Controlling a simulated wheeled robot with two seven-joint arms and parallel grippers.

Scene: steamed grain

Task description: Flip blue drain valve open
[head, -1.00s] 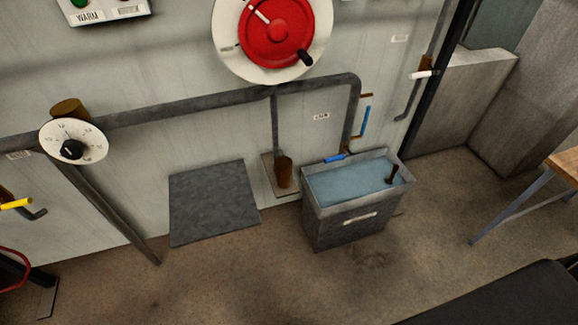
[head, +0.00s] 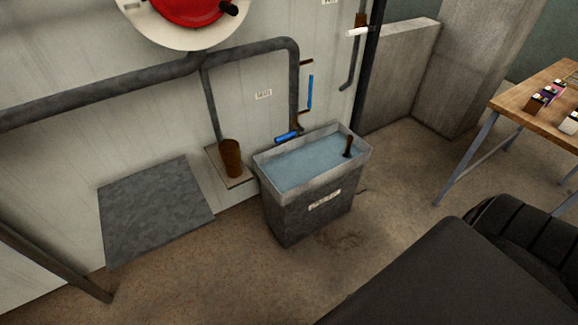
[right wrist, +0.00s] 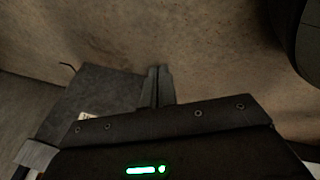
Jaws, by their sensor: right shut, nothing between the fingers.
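The blue drain valve handle (head: 287,136) sits at the lower end of the grey pipe, over the back rim of the water tank (head: 312,205). It lies roughly level, along the rim. A second blue piece, an upright bar (head: 310,92) between brown fittings, is on the wall just above it to the right. My right gripper (right wrist: 158,75) shows in the right wrist view, with its fingers together and empty, above the floor. A dark grey box with a pale label, likely the tank (right wrist: 92,90), is beyond it. The valve cannot be made out there. My left gripper is out of view.
A grey plate (head: 155,208) and a brown cup (head: 231,158) are left of the tank. A white-handled lever (head: 358,31) is on the wall at right. A wooden table (head: 545,95) with small items stands farther right. Floor in front of the tank is clear.

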